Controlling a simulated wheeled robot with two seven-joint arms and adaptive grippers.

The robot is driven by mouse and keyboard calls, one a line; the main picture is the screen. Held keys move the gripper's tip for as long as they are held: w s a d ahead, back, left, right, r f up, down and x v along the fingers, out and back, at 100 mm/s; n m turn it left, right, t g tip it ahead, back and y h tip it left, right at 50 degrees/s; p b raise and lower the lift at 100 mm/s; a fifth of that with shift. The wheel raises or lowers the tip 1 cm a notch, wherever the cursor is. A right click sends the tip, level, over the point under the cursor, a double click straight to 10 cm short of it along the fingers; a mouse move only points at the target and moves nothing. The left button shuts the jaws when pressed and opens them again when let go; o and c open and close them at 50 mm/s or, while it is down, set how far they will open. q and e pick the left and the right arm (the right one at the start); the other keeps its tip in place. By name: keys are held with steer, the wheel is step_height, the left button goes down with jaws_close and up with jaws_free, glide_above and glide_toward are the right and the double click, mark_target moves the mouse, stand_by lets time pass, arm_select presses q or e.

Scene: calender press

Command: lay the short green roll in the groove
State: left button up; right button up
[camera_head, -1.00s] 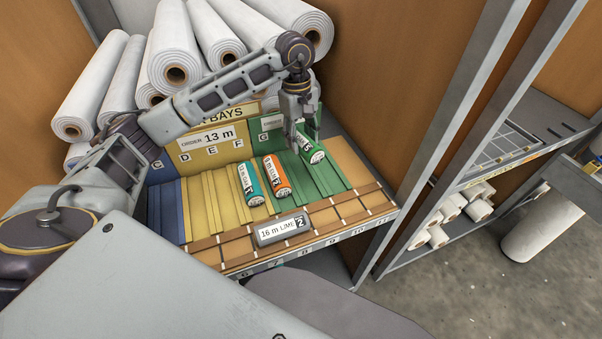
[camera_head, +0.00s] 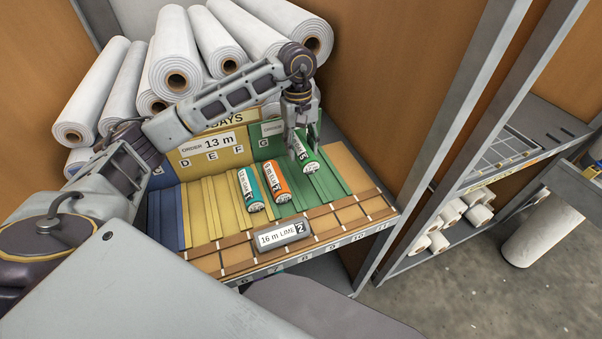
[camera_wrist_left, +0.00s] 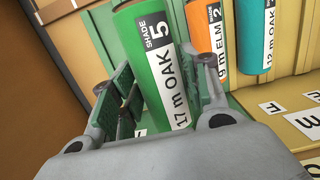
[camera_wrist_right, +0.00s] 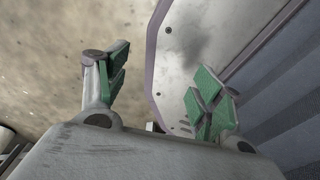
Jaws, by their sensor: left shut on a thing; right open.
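The short green roll (camera_head: 308,160) has a white label that reads "17 m OAK 5" in the left wrist view (camera_wrist_left: 150,50). My left gripper (camera_head: 303,147) is shut on it from above, with a finger on each side. The roll is over the right part of the green grooved bay (camera_head: 327,186). Whether its underside touches the groove, I cannot tell. A teal roll (camera_head: 250,190) and an orange roll (camera_head: 276,182) lie in the bays to its left. My right gripper (camera_wrist_right: 160,75) is open and empty in the right wrist view.
Large white rolls (camera_head: 178,60) are piled behind the bays. An upright shelf post (camera_head: 440,150) stands to the right. The right part of the green bay is free.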

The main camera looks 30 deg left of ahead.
arm_select(q)
step_height(320, 180, down, 4)
steer(key=shift+f+p, duration=0.1)
steer(key=shift+p, duration=0.2)
steer(key=shift+f, duration=0.55)
arm_select(e)
steer(key=shift+s+d+r, duration=0.1)
steer(key=shift+d+r, duration=0.35)
arm_select(q)
steer(key=shift+f+p, duration=0.35)
steer(key=shift+f, duration=1.55)
arm_select(e)
steer(key=shift+a+r, duration=0.35)
